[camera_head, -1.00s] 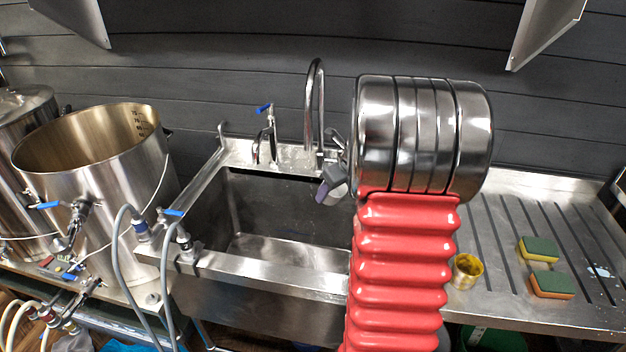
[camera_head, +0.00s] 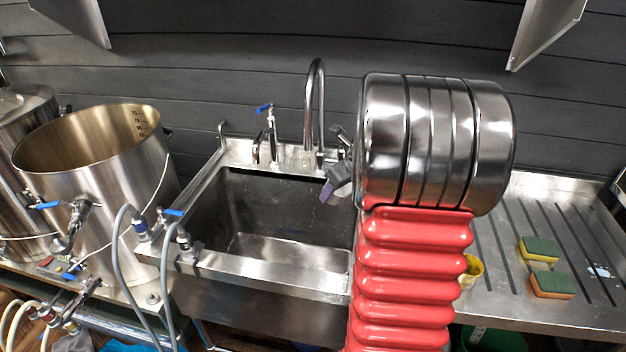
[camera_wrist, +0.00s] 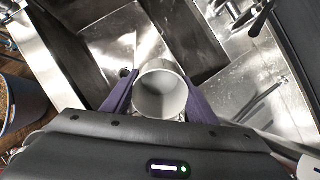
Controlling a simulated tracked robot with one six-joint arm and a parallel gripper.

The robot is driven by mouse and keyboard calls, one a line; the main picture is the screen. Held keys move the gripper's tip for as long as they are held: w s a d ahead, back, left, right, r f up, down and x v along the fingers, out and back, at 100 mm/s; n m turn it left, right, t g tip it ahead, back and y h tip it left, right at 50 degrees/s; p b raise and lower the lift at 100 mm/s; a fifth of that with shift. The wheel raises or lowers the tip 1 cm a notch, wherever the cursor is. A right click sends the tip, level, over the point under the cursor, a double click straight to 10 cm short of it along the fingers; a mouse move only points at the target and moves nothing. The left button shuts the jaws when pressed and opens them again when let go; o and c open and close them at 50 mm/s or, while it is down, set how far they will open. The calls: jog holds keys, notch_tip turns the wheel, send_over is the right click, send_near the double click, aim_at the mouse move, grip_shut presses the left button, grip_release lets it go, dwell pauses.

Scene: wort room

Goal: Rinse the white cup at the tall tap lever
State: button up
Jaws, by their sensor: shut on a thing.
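In the wrist view the white cup (camera_wrist: 161,92) is between the two purple fingers of my gripper (camera_wrist: 160,100), which is shut on it. I look into its open mouth, and it appears empty. The sink basin (camera_wrist: 95,50) shows beyond the cup. The tall curved tap (camera_head: 315,105) stands at the back of the sink (camera_head: 280,215). A lever partly shows at its right, near my arm. No running water shows.
A smaller tap with a blue handle (camera_head: 265,107) stands left of the tall one. A large steel pot (camera_head: 95,165) stands left of the sink. The draining board (camera_head: 510,290) at right holds two sponges (camera_head: 540,249) and a yellow cup (camera_head: 472,268), partly hidden by my arm.

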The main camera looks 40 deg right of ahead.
aim_at(342, 199)
jog(key=shift+s+a+r, duration=0.15)
jog(key=shift+s+r, duration=0.45)
jog(key=shift+s, duration=0.1)
jog(key=shift+s+a+r, duration=0.1)
jog(key=shift+s+r, duration=0.45)
jog(key=shift+s, duration=0.15)
